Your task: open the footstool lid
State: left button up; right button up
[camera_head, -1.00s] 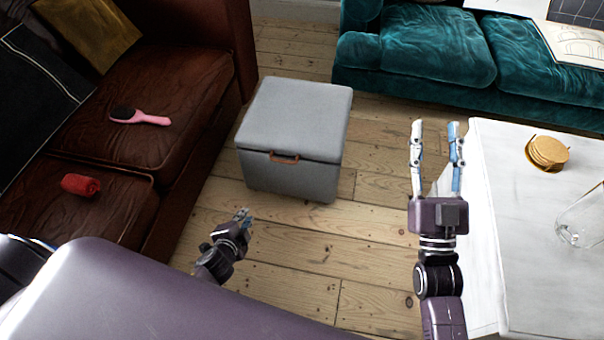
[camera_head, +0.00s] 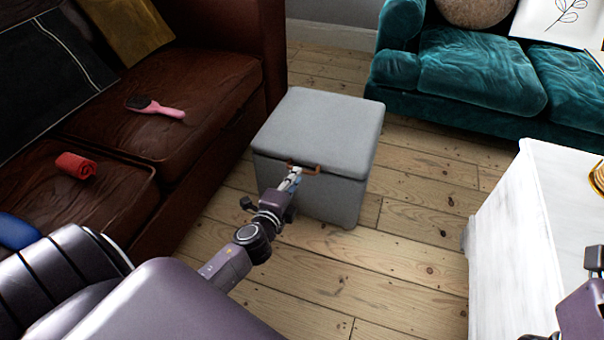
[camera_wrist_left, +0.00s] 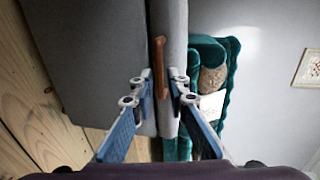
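The grey footstool (camera_head: 340,200) stands on the floorboards in the middle of the head view, and its lid (camera_head: 322,125) is down. A brown handle (camera_head: 311,169) sits on the front edge of the lid. My left gripper (camera_head: 291,178) is at the left part of the handle. In the left wrist view the handle (camera_wrist_left: 160,62) lies just ahead of the left gripper's blue fingers (camera_wrist_left: 161,88), which are apart, with the fingertips at its near end. My right gripper (camera_head: 594,258) is only partly in view at the right edge, and its fingers are cut off.
A brown leather sofa (camera_head: 215,85) stands close on the left, with a pink brush (camera_head: 157,107) and a rolled red cloth (camera_head: 75,165) on it. A teal sofa (camera_head: 480,75) is behind. A white table (camera_head: 545,220) is on the right. Floor is clear between footstool and table.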

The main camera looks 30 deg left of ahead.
pick_arm(q)
jog(key=shift+b+x, duration=0.55)
jog(key=shift+x, duration=1.75)
jog(key=shift+f, duration=0.1)
jog(key=shift+s, duration=0.1)
grip_shut()
jog(key=shift+r+p, duration=0.2)
jog(key=shift+p, duration=0.1)
